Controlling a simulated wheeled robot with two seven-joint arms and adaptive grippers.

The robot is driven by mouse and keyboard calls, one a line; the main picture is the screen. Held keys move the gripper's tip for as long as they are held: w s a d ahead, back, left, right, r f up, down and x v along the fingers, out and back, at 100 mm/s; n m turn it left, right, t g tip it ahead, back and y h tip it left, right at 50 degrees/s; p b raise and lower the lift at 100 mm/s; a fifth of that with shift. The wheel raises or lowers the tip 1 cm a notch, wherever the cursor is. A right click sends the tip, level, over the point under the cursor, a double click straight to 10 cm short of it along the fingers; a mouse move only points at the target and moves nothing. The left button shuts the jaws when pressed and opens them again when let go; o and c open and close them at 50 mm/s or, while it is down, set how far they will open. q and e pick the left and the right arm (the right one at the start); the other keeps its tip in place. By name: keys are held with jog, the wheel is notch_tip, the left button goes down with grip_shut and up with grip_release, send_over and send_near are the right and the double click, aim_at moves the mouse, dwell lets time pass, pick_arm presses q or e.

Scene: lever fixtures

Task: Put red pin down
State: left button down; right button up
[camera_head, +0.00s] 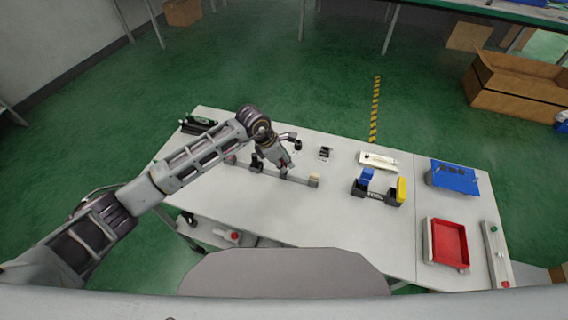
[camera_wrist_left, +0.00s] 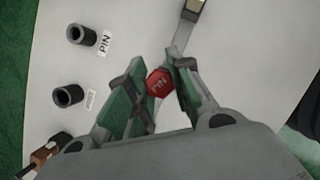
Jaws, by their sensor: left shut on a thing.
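The red pin (camera_wrist_left: 159,83) shows its hexagonal head, marked PIN, between the green-padded fingers of my left gripper (camera_wrist_left: 161,90) in the left wrist view. The gripper is shut on it. In the head view my left gripper (camera_head: 283,168) is low over the table, at the grey lever bar (camera_head: 298,181). The pin's shaft is hidden, so I cannot tell whether it sits in anything. Two black round holders stand to the left in the wrist view: one (camera_wrist_left: 82,35) beside a PIN label (camera_wrist_left: 104,44), the other (camera_wrist_left: 68,95) beside a smaller label. My right gripper is not in view.
A cream block (camera_head: 314,178) tops the bar's right end. A black holder with blue and yellow parts (camera_head: 378,195), a blue panel (camera_head: 453,178) and a red tray (camera_head: 449,243) stand to the right on the white table (camera_head: 330,225). The table's front middle is clear.

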pick_arm(q)
jog(key=shift+f, duration=0.8)
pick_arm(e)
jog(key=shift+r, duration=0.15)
pick_arm(q)
jog(key=shift+f, duration=0.1)
jog(key=c, duration=1.7)
grip_release()
jog(key=shift+f, duration=0.1)
jog(key=o, duration=0.4)
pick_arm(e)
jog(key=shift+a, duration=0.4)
pick_arm(q)
jog(key=shift+r, duration=0.2)
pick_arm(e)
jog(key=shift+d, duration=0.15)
